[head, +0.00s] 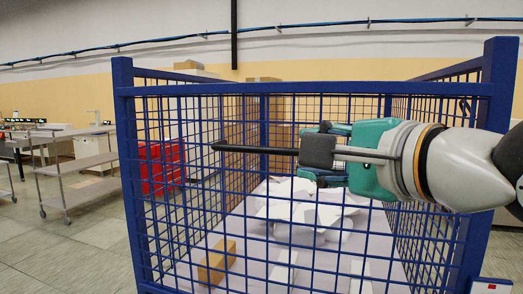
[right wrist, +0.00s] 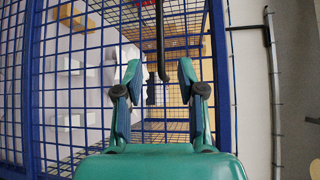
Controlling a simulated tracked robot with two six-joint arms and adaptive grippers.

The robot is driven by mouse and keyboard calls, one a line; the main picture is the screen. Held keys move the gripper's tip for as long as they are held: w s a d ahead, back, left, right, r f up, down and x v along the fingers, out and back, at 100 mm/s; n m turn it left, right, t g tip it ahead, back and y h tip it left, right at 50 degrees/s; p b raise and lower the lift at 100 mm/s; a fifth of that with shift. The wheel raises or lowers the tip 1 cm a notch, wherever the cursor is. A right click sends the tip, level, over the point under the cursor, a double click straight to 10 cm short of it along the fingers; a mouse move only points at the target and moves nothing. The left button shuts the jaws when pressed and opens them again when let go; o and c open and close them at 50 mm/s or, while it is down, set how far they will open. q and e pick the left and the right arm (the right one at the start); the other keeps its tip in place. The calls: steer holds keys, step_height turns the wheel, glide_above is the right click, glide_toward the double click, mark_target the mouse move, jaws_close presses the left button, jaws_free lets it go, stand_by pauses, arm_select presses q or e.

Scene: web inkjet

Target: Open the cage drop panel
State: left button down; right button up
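The blue wire-mesh cage (head: 123,95) fills the middle of the head view. Its front mesh panel (head: 185,213) stands upright below the blue top rail. My right gripper (head: 318,152), teal with grey pads, comes in from the right and points left at upper panel height. A long dark bar (head: 250,149) runs sideways there and passes the gripper's fingers. In the right wrist view, the fingers (right wrist: 158,88) are spread apart and the dark bar (right wrist: 160,40) shows between them, with its bent end near the fingertips. I cannot tell whether they touch it. My left gripper is out of view.
White crumpled sheets (head: 310,212) and a small brown box (head: 216,262) lie inside the cage. Red crates (head: 160,167) and brown cartons (head: 262,105) stand behind it. A grey trolley (head: 80,165) is at the left, with open floor (head: 90,245) before it.

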mark_target(266, 152)
steer(key=p+x, duration=0.5)
steer(key=x, duration=0.9)
steer(key=shift+w+a, duration=0.1)
steer(key=shift+w, duration=0.25)
jaws_close()
steer(key=shift+f, duration=0.1)
